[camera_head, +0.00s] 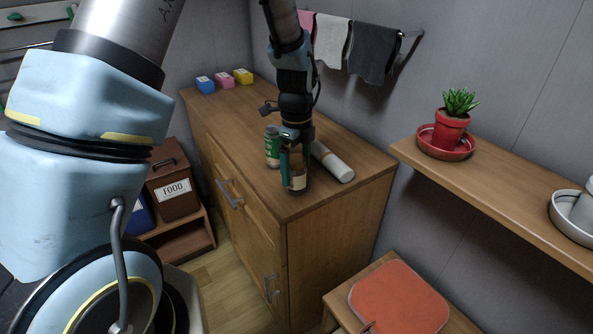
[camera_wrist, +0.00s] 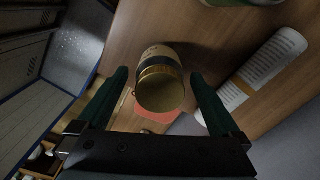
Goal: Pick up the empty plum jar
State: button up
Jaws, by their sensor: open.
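The jar (camera_head: 298,183) stands upright near the front corner of the wooden cabinet top, with a pale label on its side. In the wrist view the jar (camera_wrist: 161,88) shows a round golden-brown end facing the camera, and I cannot make out its contents. My gripper (camera_head: 291,163) points down at the jar and partly hides it in the head view. In the wrist view my gripper (camera_wrist: 159,80) is open, with one dark green finger on each side of the jar. Gaps show between the fingers and the jar.
A green container (camera_head: 272,146) stands close behind the jar, to the left. A white printed cylinder (camera_head: 334,163) lies to the right, near the wall. Blue, pink and yellow boxes (camera_head: 224,81) sit at the cabinet's far end. The middle of the top is mostly clear.

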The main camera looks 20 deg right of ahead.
jog(key=shift+f, duration=1.15)
jog(key=c, duration=1.5)
jog(key=shift+r, duration=0.1)
